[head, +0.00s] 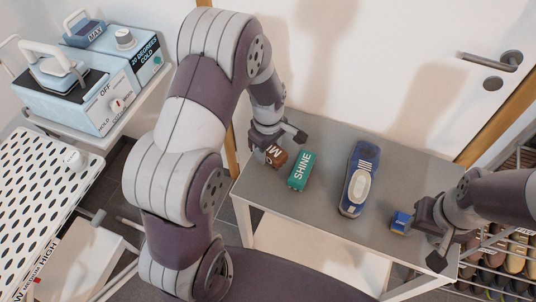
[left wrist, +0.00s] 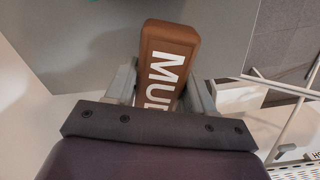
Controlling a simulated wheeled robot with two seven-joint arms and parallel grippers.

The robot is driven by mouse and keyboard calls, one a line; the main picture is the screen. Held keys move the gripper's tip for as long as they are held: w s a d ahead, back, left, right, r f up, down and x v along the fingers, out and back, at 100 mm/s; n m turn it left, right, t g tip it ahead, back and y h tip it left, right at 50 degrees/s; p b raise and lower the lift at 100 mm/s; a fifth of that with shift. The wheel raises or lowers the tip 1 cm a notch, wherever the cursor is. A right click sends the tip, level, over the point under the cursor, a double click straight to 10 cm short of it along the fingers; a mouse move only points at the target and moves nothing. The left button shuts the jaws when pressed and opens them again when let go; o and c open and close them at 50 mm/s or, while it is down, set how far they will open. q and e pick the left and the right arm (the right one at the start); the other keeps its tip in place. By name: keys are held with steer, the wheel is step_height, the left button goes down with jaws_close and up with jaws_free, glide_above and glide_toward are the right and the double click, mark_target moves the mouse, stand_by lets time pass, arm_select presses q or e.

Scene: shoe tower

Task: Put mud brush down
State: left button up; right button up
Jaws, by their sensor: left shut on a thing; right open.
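The mud brush is a brown block with white lettering (head: 276,156), at the back left of the grey table in the head view. My left gripper (head: 272,138) is shut on it from above. In the left wrist view the brush (left wrist: 168,55) sits between the two fingers, with "MU" readable and the rest hidden by the gripper. I cannot tell whether its underside touches the table (head: 325,150). My right gripper (head: 426,222) is open at the table's right side, close to a small blue and yellow thing (head: 401,221).
A teal SHINE brush (head: 301,170) lies just right of the mud brush. A blue shoe (head: 359,180) stands mid-table. Bare tabletop lies between them. A door (head: 390,70) is behind, a shoe rack (head: 510,260) at right, and blue machines (head: 110,100) at left.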

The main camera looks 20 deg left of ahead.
mark_target(268, 155)
arm_select(q)
step_height(268, 155, down, 3)
steer(key=shift+f, duration=0.1)
steer(key=shift+f, duration=0.15)
steer(key=o, duration=1)
